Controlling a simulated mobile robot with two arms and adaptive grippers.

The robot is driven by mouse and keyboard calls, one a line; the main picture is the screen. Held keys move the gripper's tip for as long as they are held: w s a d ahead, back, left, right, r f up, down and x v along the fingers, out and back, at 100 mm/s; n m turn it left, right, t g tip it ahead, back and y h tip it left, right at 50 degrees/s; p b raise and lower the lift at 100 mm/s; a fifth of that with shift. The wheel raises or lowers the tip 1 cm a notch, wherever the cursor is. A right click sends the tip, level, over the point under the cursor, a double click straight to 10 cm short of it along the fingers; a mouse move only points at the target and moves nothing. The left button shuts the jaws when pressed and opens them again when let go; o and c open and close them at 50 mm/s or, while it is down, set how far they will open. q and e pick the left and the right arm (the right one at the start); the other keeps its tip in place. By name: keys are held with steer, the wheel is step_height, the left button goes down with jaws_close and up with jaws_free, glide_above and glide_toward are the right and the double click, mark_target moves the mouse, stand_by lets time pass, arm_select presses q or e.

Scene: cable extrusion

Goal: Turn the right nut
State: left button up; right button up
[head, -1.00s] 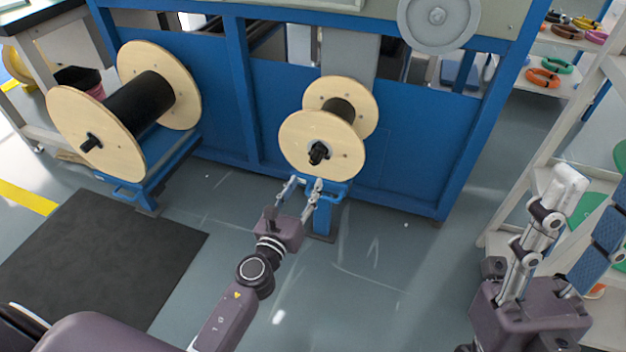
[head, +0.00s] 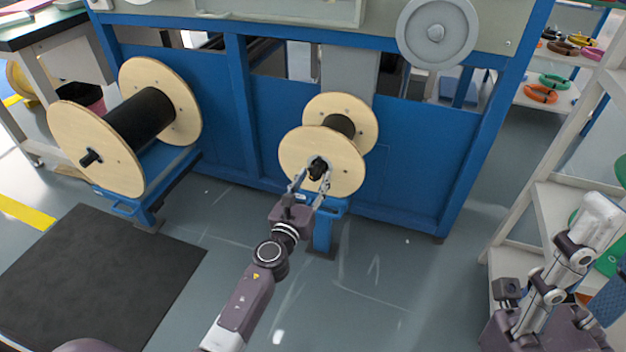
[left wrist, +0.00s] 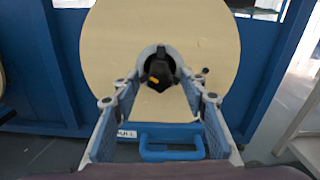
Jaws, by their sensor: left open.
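The right spool (head: 322,158) has wooden flanges and a dark core. It sits on a blue stand against the blue machine. Its black nut (head: 317,169) is at the middle of the front flange. In the left wrist view the nut (left wrist: 159,70) shows a yellow mark and a grey ring around it. My left gripper (head: 310,181) is open, its fingers on either side of and just short of the nut; contact is not visible. The left wrist view shows both fingers (left wrist: 162,95) spread with nothing between them.
A larger spool (head: 76,140) with black cable stands at the left on its own blue stand. A blue handle (left wrist: 170,153) lies below the nut. A white shelf (head: 545,215) stands at the right. The floor in front is clear, with a dark mat (head: 95,280) at the left.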

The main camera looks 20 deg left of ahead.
arm_select(q)
steer(key=shift+c, duration=0.3)
jaws_close()
